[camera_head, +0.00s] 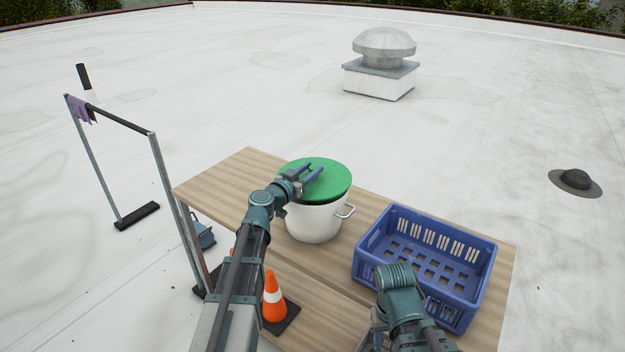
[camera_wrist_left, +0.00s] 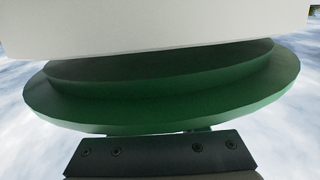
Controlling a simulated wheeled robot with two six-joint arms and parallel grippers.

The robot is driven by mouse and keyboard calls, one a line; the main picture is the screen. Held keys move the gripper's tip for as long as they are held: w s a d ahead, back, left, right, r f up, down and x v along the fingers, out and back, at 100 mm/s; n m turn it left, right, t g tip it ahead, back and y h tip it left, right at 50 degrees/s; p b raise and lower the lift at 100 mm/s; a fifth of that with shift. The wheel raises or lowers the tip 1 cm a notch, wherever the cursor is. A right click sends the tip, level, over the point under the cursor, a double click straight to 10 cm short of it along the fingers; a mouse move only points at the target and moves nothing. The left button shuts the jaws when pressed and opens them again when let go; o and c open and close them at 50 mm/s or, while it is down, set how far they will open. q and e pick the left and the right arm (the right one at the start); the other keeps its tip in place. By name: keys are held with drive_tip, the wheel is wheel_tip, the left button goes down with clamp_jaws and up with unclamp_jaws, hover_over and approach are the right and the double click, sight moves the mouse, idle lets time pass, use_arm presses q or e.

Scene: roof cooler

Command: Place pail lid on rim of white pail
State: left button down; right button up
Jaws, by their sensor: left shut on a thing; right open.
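The green pail lid (camera_head: 333,183) is over the top of the white pail (camera_head: 314,222) on the table. My left gripper (camera_head: 312,174) is shut on the lid at its upper side. In the left wrist view the lid (camera_wrist_left: 160,112) shows its wide disc and narrower inner step, with the white pail wall (camera_wrist_left: 160,30) beyond. A dark band shows between lid and pail in the head view; I cannot tell whether the lid touches the rim. My right gripper (camera_head: 374,340) is low at the front, apart from the pail and partly hidden by its arm.
A blue crate (camera_head: 480,270) stands right of the pail. An orange cone (camera_head: 273,298) is at the front left on a lower surface. A metal frame (camera_head: 161,185) with a purple cloth (camera_head: 80,109) stands left of the table (camera_head: 232,172). The table's back left is clear.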

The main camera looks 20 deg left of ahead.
use_arm(q)
drive_tip(key=shift+f+b, duration=0.45)
drive_tip(key=shift+f, duration=0.45)
use_arm(e)
drive_tip(key=shift+d+f, duration=0.25)
drive_tip(key=shift+f, duration=0.7)
use_arm(q)
drive_tip(key=shift+f, duration=0.15)
drive_tip(key=shift+c, duration=2.3)
unclamp_jaws()
use_arm(e)
drive_tip(key=shift+f, duration=0.1)
use_arm(q)
drive_tip(key=shift+s, duration=0.25)
drive_tip(key=v, duration=1.1)
drive_tip(key=shift+s+a+p, duration=0.15)
drive_tip(key=shift+s+p, duration=0.15)
use_arm(e)
drive_tip(key=shift+r, duration=0.4)
